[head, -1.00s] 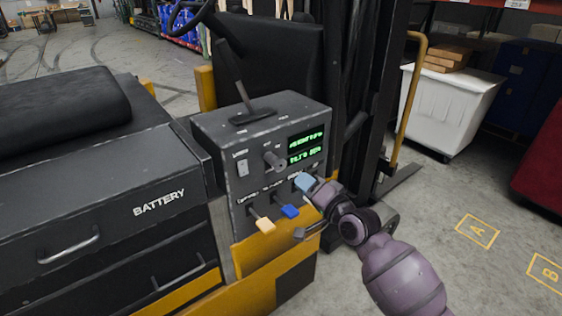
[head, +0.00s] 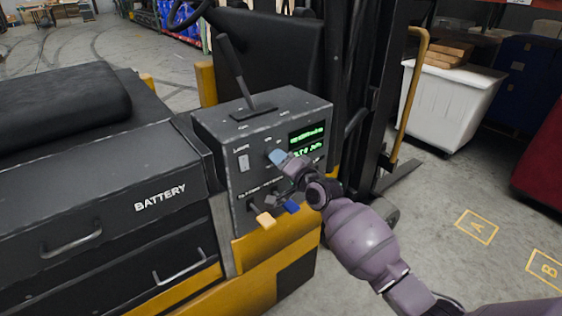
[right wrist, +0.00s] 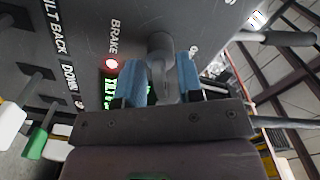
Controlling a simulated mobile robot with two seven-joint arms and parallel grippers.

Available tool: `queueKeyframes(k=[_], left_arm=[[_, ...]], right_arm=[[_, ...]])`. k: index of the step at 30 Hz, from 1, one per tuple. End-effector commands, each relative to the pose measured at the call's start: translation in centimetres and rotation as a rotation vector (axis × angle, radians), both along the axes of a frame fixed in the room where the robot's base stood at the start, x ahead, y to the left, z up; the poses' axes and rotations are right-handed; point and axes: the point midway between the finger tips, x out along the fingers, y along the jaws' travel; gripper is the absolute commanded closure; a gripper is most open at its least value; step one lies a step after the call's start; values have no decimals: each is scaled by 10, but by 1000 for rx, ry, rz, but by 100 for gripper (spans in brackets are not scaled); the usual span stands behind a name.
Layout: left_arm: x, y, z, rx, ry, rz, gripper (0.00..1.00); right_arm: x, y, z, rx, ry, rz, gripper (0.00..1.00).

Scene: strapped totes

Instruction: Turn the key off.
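The key (right wrist: 162,65) is a grey knob with a stem, sticking out of the dark control panel (head: 225,160). In the right wrist view it stands between the two blue fingertips of my right gripper (right wrist: 162,80), one on each side. A sliver of green display seems to show between the left fingertip and the stem, so the fingers look open around it. In the head view my right gripper (head: 280,158) is at the panel face and hides the key. My left gripper is not in view.
A black lever (head: 232,68) rises from the panel top. A red light (right wrist: 110,64) glows by "BRAKE".

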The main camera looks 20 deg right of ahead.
Motion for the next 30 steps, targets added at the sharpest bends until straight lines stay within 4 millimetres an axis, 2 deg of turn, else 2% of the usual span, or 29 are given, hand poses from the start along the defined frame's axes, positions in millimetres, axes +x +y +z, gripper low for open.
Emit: queueKeyframes(k=[5, 9, 12, 22, 30], left_arm=[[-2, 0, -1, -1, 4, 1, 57], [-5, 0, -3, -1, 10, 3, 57], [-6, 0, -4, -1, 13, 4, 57], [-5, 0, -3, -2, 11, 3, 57], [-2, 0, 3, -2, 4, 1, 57]], right_arm=[[0, 0, 0, 0, 0, 0, 68], [0, 0, 0, 0, 0, 0, 89], [0, 0, 0, 0, 0, 0, 100], [0, 0, 0, -30, -10, 1, 100], [0, 0, 1, -176, -63, 1, 100]])
